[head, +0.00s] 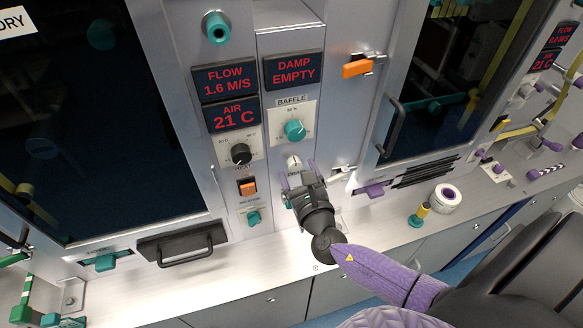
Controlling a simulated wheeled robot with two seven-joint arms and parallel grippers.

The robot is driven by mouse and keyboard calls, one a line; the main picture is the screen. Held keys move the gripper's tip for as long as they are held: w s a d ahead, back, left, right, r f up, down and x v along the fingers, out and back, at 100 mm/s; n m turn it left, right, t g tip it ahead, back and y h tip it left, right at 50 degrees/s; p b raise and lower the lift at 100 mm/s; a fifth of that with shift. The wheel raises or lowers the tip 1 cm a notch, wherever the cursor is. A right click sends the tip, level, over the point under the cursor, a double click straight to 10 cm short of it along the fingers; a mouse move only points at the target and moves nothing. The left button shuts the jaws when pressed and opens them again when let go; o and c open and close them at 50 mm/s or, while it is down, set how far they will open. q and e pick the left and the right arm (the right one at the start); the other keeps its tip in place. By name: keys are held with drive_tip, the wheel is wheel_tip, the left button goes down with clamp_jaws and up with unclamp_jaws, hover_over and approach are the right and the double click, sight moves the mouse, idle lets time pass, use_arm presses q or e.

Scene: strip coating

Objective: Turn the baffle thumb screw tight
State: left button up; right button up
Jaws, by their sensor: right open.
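The baffle panel is a pale plate (281,113) labelled BAFFLE, with a teal dial knob (295,130) on a scale. A small pale round knob (293,162), which looks like the thumb screw, sits just below the plate on the same narrow column. The gripper body hides the column below the knob. My left gripper is not in view.
Displays (293,70) sit above the baffle plate. A black heat knob (240,153), an orange switch (247,187) and an orange latch handle (357,67) are nearby. A white tape roll (447,198) and a teal-yellow item (419,214) stand on the bench. Glazed doors flank the column.

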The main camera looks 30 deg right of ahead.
drive_tip(key=shift+x, duration=1.1)
clamp_jaws()
